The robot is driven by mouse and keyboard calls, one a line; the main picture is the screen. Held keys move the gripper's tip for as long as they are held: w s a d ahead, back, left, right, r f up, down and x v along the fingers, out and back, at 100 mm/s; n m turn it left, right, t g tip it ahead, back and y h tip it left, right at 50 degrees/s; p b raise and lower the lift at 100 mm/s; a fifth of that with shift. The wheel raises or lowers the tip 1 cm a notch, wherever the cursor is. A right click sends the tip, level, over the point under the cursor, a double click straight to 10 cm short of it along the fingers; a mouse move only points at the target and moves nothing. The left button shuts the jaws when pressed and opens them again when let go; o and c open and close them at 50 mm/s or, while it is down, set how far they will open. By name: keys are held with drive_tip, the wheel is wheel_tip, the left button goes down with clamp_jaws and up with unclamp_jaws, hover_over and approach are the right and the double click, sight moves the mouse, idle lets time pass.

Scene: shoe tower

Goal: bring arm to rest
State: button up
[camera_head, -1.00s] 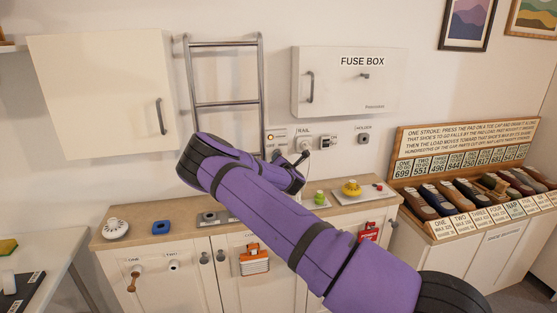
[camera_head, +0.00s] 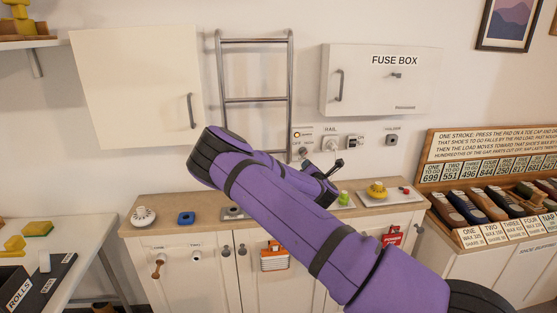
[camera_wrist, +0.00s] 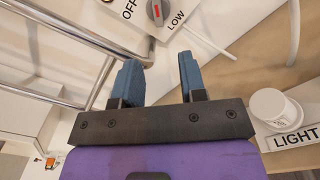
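My purple arm crosses the middle of the head view, raised in front of the counter. My gripper (camera_wrist: 158,82) shows in the wrist view with its two blue fingers apart and nothing between them. In the head view my gripper is small, at the arm's far end near the wall controls, and partly hidden by my arm. In the wrist view, the fingers point toward a rotary switch (camera_wrist: 156,12) marked OFF and LOW, and stand apart from it.
A metal rail rack (camera_head: 255,98) stands on the wall close behind my arm. A shoe rack (camera_head: 490,205) is at right, a side table (camera_head: 75,265) at left.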

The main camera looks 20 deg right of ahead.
drive_tip(key=s+a+r+m+g+y, duration=0.2)
drive_tip(key=s+a+r+m+g, duration=0.3)
drive_tip(key=s+r+m, duration=0.45)
drive_tip(key=s+a+r+m+g+y, duration=0.1)
drive_tip(key=s+a+r+m+g, duration=0.3)
drive_tip(key=s+r+m, duration=0.6)
drive_tip(key=s+a+r+m+g, duration=0.1)
drive_tip(key=s+a+r, duration=0.2)
drive_tip(key=s, duration=0.6)
drive_tip(key=s+a+r+m+g+y, duration=0.1)
drive_tip(key=s+a+r+m, duration=0.1)
drive_tip(key=s, duration=0.8)
drive_tip(key=s+a+r+m+g+y, duration=0.1)
drive_tip(key=s+a+r, duration=0.3)
drive_tip(key=s, duration=0.5)
drive_tip(key=shift+s+a+r, duration=0.3)
drive_tip(key=shift+s+a, duration=0.05)
drive_tip(key=shift+a, duration=0.15)
